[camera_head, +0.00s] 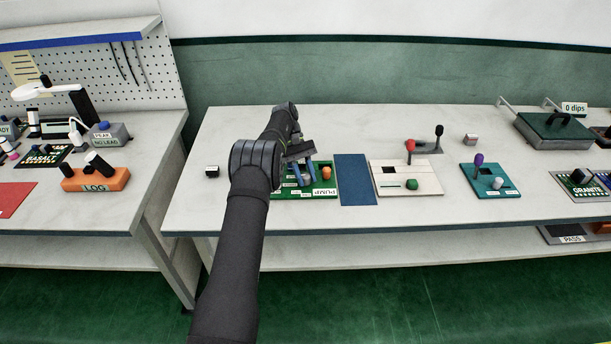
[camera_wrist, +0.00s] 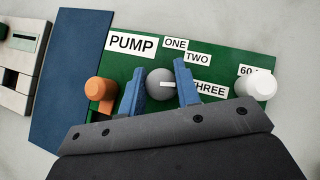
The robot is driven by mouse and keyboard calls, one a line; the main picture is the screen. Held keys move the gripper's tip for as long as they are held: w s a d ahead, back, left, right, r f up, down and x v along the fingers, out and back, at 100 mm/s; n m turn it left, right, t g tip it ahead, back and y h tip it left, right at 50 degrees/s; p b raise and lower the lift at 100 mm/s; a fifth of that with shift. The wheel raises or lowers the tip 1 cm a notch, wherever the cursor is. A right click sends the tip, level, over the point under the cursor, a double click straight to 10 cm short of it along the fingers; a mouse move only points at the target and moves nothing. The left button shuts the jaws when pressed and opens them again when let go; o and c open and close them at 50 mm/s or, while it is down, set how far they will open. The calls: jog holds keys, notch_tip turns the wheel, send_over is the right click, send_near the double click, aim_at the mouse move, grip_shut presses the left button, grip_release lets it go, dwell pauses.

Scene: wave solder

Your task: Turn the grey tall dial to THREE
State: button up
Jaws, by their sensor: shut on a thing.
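The grey dial (camera_wrist: 158,77) stands on the green PUMP panel (camera_wrist: 226,60) in the wrist view. My gripper (camera_wrist: 160,82) is shut on it, with one blue finger on each side. A white mark on the dial's top points right, roughly toward the THREE label (camera_wrist: 209,89). The ONE label (camera_wrist: 175,44) and TWO label (camera_wrist: 197,58) lie above it. The right finger covers the space between the mark and THREE, so exact alignment is hard to tell. In the head view my gripper (camera_head: 303,166) is over the panel, and my arm hides its left part.
A blue mat (camera_head: 355,180) lies beside the panel. A white panel with a red lever (camera_head: 410,147) stands further right.

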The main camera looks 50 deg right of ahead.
jog(key=shift+a+f, duration=0.1)
jog(key=o, duration=1)
